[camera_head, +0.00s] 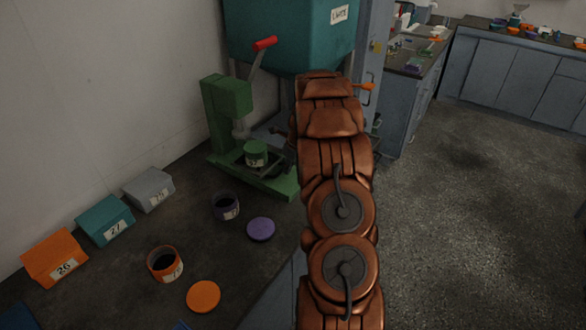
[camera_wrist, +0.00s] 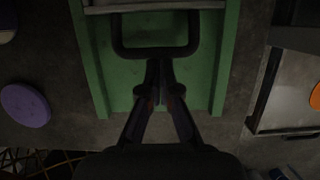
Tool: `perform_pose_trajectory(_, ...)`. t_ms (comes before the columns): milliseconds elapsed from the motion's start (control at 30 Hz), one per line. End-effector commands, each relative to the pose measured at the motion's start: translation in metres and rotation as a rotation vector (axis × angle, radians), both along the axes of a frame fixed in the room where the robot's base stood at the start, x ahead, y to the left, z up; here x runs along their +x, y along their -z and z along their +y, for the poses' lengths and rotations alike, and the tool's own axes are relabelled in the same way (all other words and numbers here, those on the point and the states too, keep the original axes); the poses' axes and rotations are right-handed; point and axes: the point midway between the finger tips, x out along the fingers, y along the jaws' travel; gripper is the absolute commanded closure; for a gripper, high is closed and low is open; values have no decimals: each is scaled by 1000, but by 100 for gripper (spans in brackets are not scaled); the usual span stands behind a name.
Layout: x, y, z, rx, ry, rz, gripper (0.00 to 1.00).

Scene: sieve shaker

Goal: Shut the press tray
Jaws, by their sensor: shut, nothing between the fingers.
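The green press (camera_head: 228,110) stands on the dark counter, with a red-handled lever (camera_head: 264,44) at its top. In the wrist view, the press's green base (camera_wrist: 228,30) fills the middle. The press tray (camera_wrist: 150,6) shows as a grey edge at the top, with a dark U-shaped handle (camera_wrist: 122,35) pointing toward me. My gripper (camera_wrist: 160,66) is shut and empty, its fingertips at the handle's near bar. I cannot tell whether they touch it. My arm hides the gripper in the head view.
On the counter are a purple lid (camera_head: 261,229), a dark purple jar (camera_head: 226,207), an orange jar (camera_head: 165,264) and an orange lid (camera_head: 203,296). Numbered boxes (camera_head: 105,220) line the wall. A teal hopper (camera_head: 290,35) stands behind the press. The floor at right (camera_head: 460,210) is clear.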

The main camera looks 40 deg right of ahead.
Motion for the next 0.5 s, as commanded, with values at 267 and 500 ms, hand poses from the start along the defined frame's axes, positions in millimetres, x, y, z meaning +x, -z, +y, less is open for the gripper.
perform_pose_trajectory(267,41,-1,4,0,9,0,100)
perform_pose_trajectory(500,60,-1,9,-2,8,-2,100)
